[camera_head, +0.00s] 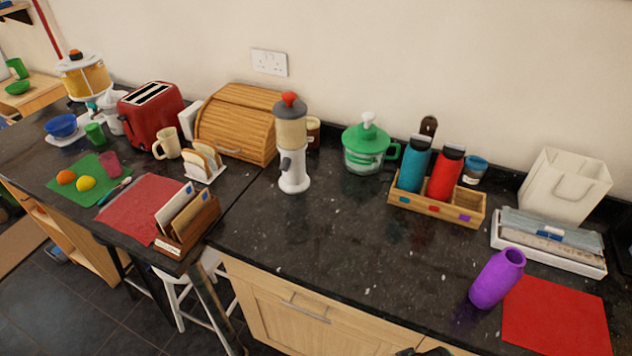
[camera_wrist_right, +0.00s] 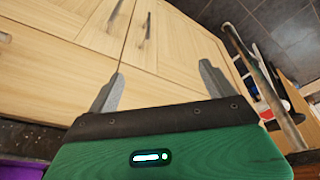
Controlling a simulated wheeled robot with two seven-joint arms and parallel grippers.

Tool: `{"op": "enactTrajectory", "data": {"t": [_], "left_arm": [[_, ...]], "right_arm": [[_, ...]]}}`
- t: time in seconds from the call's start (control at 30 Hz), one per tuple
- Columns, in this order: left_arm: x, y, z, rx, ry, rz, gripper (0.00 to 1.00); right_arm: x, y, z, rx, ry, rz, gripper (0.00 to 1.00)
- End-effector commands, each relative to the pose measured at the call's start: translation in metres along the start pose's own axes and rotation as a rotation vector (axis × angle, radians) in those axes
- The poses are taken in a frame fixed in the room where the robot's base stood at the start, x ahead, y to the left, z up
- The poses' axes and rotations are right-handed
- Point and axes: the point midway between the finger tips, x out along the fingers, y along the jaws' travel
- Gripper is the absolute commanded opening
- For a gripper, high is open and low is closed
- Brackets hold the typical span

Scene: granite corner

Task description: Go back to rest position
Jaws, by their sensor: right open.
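My right gripper (camera_wrist_right: 162,70) is open in the right wrist view. Its two grey fingers are wide apart with nothing between them. They point toward light wooden cabinet doors (camera_wrist_right: 170,50), below counter height. In the head view only a small dark shape shows at the bottom edge, too little to tell if it is my right arm. My left gripper is in neither view. A purple tumbler (camera_head: 497,278) stands on the dark granite counter (camera_head: 350,250), just left of a red mat (camera_head: 556,318). No gripper touches it.
A wooden crate (camera_head: 437,208) holds a blue and a red bottle. A white tray (camera_head: 549,250), green chopper (camera_head: 367,147) and grinder (camera_head: 292,150) stand along the back. A letter holder (camera_head: 190,232) sits near the left counter's corner. The middle counter is clear. A white stool (camera_head: 185,295) is below.

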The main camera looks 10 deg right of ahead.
Motion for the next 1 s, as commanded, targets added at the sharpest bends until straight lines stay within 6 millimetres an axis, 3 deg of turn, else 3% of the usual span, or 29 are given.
{"op": "enactTrajectory", "data": {"t": [0.03,0.27,0.5,0.8,1.0], "left_arm": [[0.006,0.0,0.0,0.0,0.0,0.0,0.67],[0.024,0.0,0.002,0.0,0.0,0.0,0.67],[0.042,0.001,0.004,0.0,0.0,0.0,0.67],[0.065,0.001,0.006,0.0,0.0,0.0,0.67],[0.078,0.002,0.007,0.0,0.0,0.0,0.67]], "right_arm": [[0.026,-0.001,0.006,-0.001,-0.011,-0.001,0.86],[0.144,-0.006,0.045,-0.008,-0.048,-0.007,0.86],[0.254,-0.01,0.11,-0.015,-0.086,-0.011,0.86],[0.357,-0.015,0.219,-0.027,-0.135,-0.016,0.86],[0.397,-0.015,0.293,-0.034,-0.164,-0.019,0.86]]}}
